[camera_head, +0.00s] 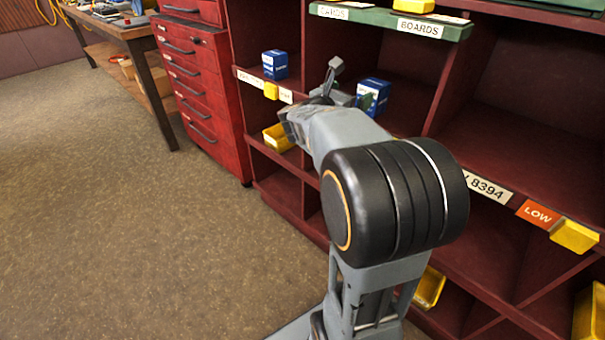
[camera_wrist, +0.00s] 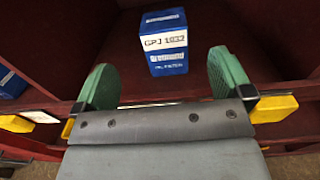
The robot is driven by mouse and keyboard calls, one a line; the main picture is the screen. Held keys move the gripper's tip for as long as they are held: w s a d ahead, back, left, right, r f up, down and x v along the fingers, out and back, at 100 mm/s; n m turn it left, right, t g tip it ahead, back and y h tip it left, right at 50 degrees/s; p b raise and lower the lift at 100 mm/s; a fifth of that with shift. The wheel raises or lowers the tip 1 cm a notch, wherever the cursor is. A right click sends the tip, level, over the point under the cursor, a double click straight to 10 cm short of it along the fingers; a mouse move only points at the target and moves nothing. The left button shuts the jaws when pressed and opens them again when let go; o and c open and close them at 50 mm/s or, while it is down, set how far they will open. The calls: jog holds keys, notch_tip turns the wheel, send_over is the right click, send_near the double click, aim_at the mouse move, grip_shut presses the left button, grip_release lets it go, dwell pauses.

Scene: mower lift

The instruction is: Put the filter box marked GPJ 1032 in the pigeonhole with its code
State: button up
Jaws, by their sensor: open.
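The blue-and-white filter box marked GPJ 1032 (camera_wrist: 166,42) stands upright in a dark red pigeonhole in the wrist view. In the head view a blue box (camera_head: 374,94) stands just right of my gripper (camera_head: 335,88), partly behind the arm. In the wrist view my gripper (camera_wrist: 165,78) has its two green fingers wide apart, one to each side of the box's line. The box is ahead of the fingers, with nothing held. The code strip under that pigeonhole is hidden by the gripper; the strip to the left (camera_head: 251,79) is too small to read.
Another blue box (camera_head: 275,64) stands in the pigeonhole to the left. Yellow bins (camera_head: 278,138) and yellow tags (camera_head: 574,236) sit along the rack. A strip ending in 8394 (camera_head: 486,189) and an orange LOW tag (camera_head: 538,214) are at right. Open floor (camera_head: 120,230) lies left.

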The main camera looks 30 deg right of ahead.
jog(key=w+a+f+n+t+y, duration=0.2)
jog(key=a+n+t+y, duration=0.15)
jog(key=a+n, duration=0.4)
jog(key=w+a+f+n+t+y, duration=0.1)
jog(key=w+a+n+t+y, duration=0.3)
jog(key=n, duration=0.6)
jog(key=a+f+n+t+y, duration=0.2)
jog(key=a+n+y, duration=0.45)
jog(key=n, duration=0.25)
jog(key=s+a+f+n+g+y, duration=0.4)
jog(key=s+a+f+n, duration=0.3)
jog(key=n, duration=0.5)
jog(key=s+a+f+n+g, duration=0.1)
jog(key=s+f+n+g, duration=0.2)
jog(key=s+n, duration=0.3)
jog(key=s+a+f+n+g, duration=0.1)
jog(key=s+f+n+g, duration=0.3)
jog(key=s+n, duration=0.2)
jog(key=shift+s+a+h, duration=0.3)
jog(key=shift+s+a, duration=0.1)
jog(key=shift+n+g, duration=0.25)
